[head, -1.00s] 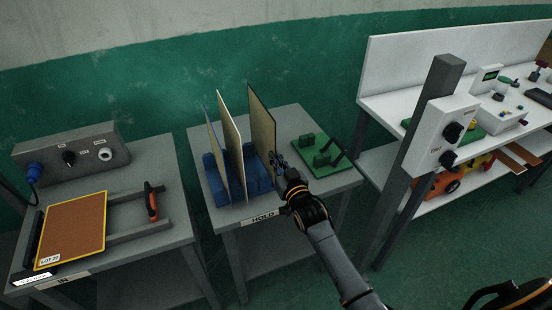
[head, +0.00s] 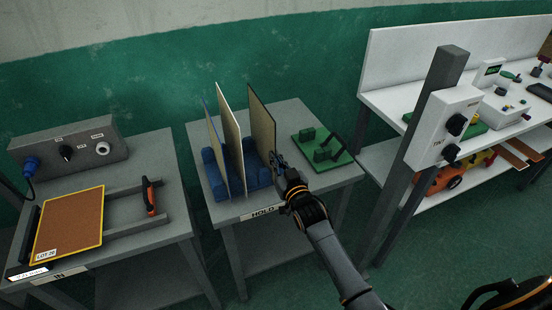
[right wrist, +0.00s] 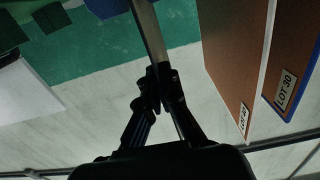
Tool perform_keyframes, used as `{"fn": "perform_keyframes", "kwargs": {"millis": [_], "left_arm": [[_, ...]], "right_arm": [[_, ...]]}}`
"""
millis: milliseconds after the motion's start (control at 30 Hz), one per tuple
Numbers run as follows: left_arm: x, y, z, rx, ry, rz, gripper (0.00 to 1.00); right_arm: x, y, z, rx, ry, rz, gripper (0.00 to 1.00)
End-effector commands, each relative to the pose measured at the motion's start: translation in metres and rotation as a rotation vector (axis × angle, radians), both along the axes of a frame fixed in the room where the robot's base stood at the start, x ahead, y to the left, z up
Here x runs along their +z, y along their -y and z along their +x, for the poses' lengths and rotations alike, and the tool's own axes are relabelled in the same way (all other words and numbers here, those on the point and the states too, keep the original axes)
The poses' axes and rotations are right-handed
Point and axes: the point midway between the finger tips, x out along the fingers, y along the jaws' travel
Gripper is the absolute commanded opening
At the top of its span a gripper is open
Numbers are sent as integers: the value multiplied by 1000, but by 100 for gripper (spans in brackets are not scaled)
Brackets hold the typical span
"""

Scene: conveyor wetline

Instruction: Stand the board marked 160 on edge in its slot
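My right gripper (head: 279,163) is shut on the near edge of a tan board (head: 262,125), which stands upright at the right end of the blue slotted rack (head: 218,190). The right wrist view shows the fingertips (right wrist: 160,78) closed on this board's thin edge (right wrist: 149,35). No marking on it is visible, so I cannot read 160. I cannot tell whether its lower edge is seated in a slot. Two other boards stand in the rack: a cream one (head: 231,130) and a blue-edged one (head: 215,150).
The rack is on the grey HOLD table (head: 290,118), with a green fixture (head: 325,157) close to its right. The IN table at left carries an orange board marked LOT 20 (head: 70,222). A grey post with a control box (head: 440,133) stands at right.

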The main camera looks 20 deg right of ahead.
Motion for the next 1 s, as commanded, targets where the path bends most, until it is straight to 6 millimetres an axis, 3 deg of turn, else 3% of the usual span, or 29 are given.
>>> {"fn": "perform_keyframes", "kwargs": {"millis": [33,100,467,1000], "left_arm": [[0,0,0,0,0,0,41],[0,0,0,0,0,0,41],[2,0,0,1,0,0,41],[24,0,0,1,0,0,41]], "right_arm": [[2,0,0,0,5,0,6],[2,0,0,0,4,0,17],[1,0,-2,0,0,0,17],[2,1,-35,0,-1,1,17]]}}
